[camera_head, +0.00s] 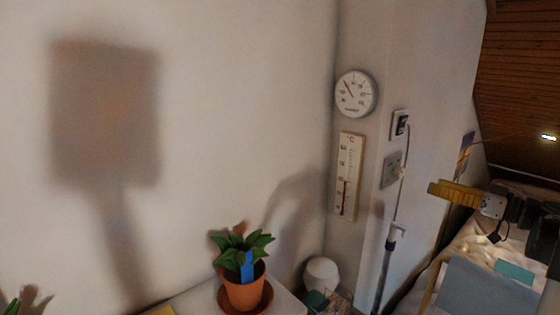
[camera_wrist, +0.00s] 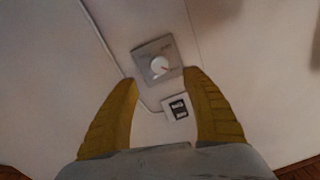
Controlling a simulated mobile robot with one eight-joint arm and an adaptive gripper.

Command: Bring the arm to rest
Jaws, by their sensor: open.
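My gripper (camera_head: 437,190) is at the right in the head view, its yellow fingers pointing left toward the wall. The wrist view shows the same gripper (camera_wrist: 164,80) with its two yellow fingers spread wide and nothing between them. Beyond the fingers a wall plate with a round white knob (camera_wrist: 158,66) and a small switch plate with a dark centre (camera_wrist: 176,107) show on the pale wall. The fingers appear apart from the wall, but the exact gap cannot be told.
A potted plant (camera_head: 243,292) stands on a light surface at the bottom. A round dial (camera_head: 356,94) and a thermometer (camera_head: 347,177) hang on the wall. A bed with pale bedding (camera_head: 455,252) lies at the lower right, below a sloping wooden ceiling (camera_head: 525,70).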

